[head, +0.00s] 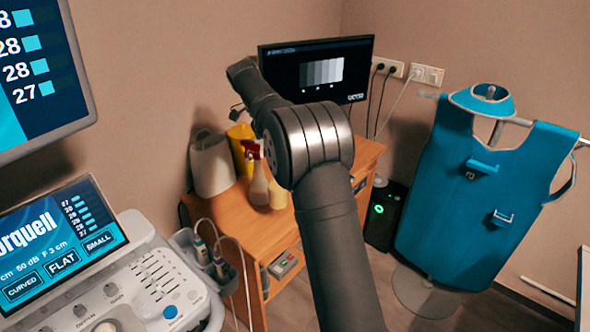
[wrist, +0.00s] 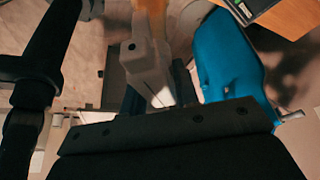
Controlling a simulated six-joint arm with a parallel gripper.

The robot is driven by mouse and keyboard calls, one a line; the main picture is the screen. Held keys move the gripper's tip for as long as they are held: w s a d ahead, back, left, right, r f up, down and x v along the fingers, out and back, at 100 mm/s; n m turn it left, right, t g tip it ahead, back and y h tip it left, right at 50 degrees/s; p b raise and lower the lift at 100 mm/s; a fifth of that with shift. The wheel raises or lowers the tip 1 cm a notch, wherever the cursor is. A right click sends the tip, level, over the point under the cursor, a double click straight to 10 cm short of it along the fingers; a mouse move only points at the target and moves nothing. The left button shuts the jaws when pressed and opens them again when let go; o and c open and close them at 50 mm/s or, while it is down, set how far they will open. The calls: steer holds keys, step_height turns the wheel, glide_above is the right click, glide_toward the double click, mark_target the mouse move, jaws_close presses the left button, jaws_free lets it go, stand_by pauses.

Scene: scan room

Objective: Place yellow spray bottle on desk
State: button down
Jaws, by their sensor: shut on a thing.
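My gripper (wrist: 150,42) shows only in part in the wrist view, at the top centre. It is shut on a pale yellow-orange thing (wrist: 151,18), seen only as a sliver, which appears to be the yellow spray bottle. In the head view my arm's large joint hides the gripper. The wooden desk (head: 222,213) stands behind my arm. A spray bottle with a red and white trigger (head: 258,185) is left of the joint. A cream-yellow bottle shape (head: 278,196) is beside it, its top hidden by the joint; I cannot tell whether it touches the desk.
A yellow container (head: 239,146) and a white container (head: 210,166) stand at the desk's back left. A monitor (head: 318,70) is behind. The ultrasound console (head: 140,285) is at left. A blue apron (head: 480,200) hangs at right and also shows in the wrist view (wrist: 228,65).

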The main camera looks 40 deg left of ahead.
steer(key=shift+s+a+f, duration=0.1)
steer(key=shift+s+a, duration=0.5)
steer(key=s+a+f, duration=0.6)
steer(key=a+f, duration=0.3)
steer(key=f, duration=0.1)
steer(key=shift+a+f, duration=0.25)
steer(key=shift+f, duration=0.15)
steer(key=shift+s, duration=0.1)
steer(key=shift+f, duration=0.2)
steer(key=c, duration=1.1)
jaws_free()
steer(key=v, duration=0.7)
steer(key=shift+r, duration=0.4)
